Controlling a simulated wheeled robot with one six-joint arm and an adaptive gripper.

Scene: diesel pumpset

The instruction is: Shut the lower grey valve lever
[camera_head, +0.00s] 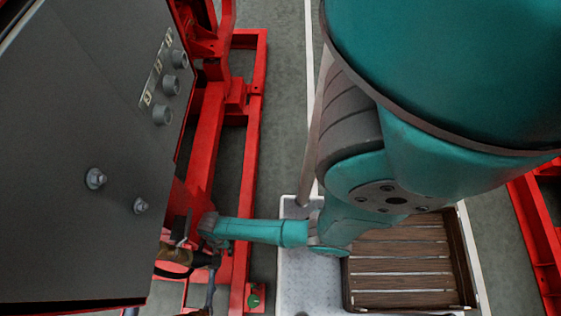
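My teal arm reaches left across the red frame to its wrist. My gripper (207,260), dark and small in this view, is below the wrist at the lower left, beside the lower edge of the grey panel. A brownish, brass-like fitting (174,254) is just left of the gripper, partly covered; I cannot tell if they touch. I cannot clearly make out the lower grey valve lever among the parts here. The fingertips are too small and hidden to show whether the gripper is open or shut, or whether it holds anything.
A large dark grey panel (70,150) with bolts and several round knobs (172,85) fills the left. Red frame rails (257,150) run beside it. A wooden slatted crate (405,262) is at the lower right. Another red frame (540,245) stands at the right edge. Grey floor shows between.

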